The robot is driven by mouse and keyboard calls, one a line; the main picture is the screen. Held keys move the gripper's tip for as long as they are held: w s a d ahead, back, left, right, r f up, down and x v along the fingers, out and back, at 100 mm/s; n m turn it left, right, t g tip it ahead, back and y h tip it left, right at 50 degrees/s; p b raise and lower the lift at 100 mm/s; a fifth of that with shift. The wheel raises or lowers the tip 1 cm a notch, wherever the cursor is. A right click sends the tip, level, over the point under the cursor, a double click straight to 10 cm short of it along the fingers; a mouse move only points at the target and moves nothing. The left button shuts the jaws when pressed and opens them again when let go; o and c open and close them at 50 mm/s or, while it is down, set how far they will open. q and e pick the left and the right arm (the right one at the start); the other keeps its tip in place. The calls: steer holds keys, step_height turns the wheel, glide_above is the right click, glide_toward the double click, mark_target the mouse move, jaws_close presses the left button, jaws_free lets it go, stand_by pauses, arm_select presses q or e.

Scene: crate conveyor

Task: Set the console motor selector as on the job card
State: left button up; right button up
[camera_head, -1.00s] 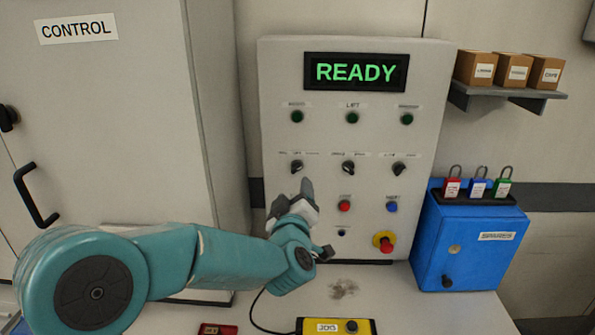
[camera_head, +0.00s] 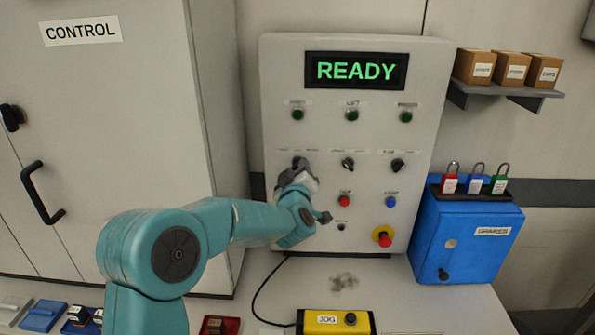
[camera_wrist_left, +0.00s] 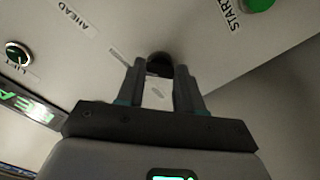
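The grey console (camera_head: 430,90) stands against the wall with its display (camera_head: 356,71) reading READY in green. It has a row of three black selector knobs. My left gripper (camera_head: 297,170) is at the left selector and hides most of it. In the left wrist view a dark knob (camera_wrist_left: 160,63) lies between the tips of my two fingers (camera_wrist_left: 160,78), which stand apart with a small gap visible on each side. The middle selector (camera_head: 348,164) and right selector (camera_head: 397,165) are clear. Their small labels are too blurred to read. I cannot make out a job card. My right gripper is not in view.
Red button (camera_head: 345,201), blue button (camera_head: 390,202) and a red stop knob on yellow (camera_head: 383,237) sit low on the console. A blue box (camera_head: 470,245) with padlocks stands right. A yellow pendant (camera_head: 335,322) lies on the table in front. A cabinet (camera_head: 110,130) is left.

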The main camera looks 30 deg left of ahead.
arm_select(q)
steer(key=n+b, duration=0.6)
steer(key=b, duration=0.2)
steer(key=shift+f+b, duration=0.15)
steer(key=shift+b, duration=0.15)
steer(key=shift+n+b, duration=1.35)
steer(key=shift+n, duration=0.55)
steer(key=o, duration=1)
steer(key=shift+s+a+r, duration=0.1)
steer(key=shift+s+r, duration=0.1)
steer(key=shift+r, duration=0.05)
steer(key=shift+o, duration=0.2)
steer(key=shift+w, duration=0.1)
